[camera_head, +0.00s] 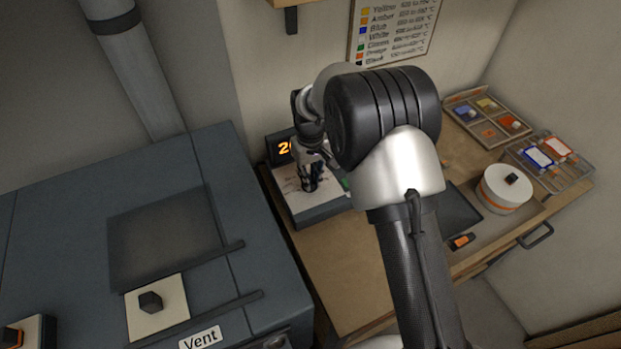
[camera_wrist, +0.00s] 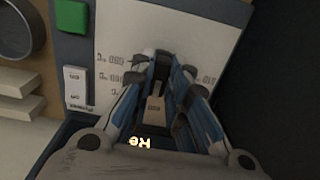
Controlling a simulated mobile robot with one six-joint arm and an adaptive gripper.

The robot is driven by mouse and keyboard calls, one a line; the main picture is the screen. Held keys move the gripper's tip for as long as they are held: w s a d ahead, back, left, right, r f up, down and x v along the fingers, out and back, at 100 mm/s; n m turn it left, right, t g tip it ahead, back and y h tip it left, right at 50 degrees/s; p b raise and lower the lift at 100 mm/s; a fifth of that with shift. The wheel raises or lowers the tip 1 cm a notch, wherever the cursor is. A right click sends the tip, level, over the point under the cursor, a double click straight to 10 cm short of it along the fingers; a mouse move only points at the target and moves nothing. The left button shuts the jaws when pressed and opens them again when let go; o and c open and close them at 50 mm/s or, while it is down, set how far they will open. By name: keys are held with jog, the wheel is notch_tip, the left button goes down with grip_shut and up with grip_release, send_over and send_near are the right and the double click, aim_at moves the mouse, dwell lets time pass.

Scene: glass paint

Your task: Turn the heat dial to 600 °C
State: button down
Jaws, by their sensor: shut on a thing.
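The heat control box (camera_head: 313,207) stands on the wooden bench, with a pale dial plate on its sloped top. In the wrist view the plate (camera_wrist: 118,32) carries printed temperature marks, too small and blurred to read for certain. My gripper (camera_head: 311,180) is over this plate; in the wrist view my gripper (camera_wrist: 160,72) is shut around the dial (camera_wrist: 154,110), whose pale pointer part shows between the fingers. The rest of the dial is hidden. A display (camera_head: 281,148) behind shows orange digits starting with 2, the rest hidden by my arm.
A green button (camera_wrist: 71,16) and a white power switch (camera_wrist: 75,86) sit beside the dial plate. A grey kiln with a vent knob (camera_head: 150,302) stands at left. A colour-temperature chart (camera_head: 394,30) hangs behind. A paint tray (camera_head: 474,101) and white round turntable (camera_head: 505,187) are at right.

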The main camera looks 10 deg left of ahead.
jog(key=shift+r, duration=0.1)
jog(key=c, duration=1.6)
grip_release()
jog(key=shift+o, duration=0.2)
notch_tip(320, 180, up, 12)
jog(key=shift+s, duration=0.1)
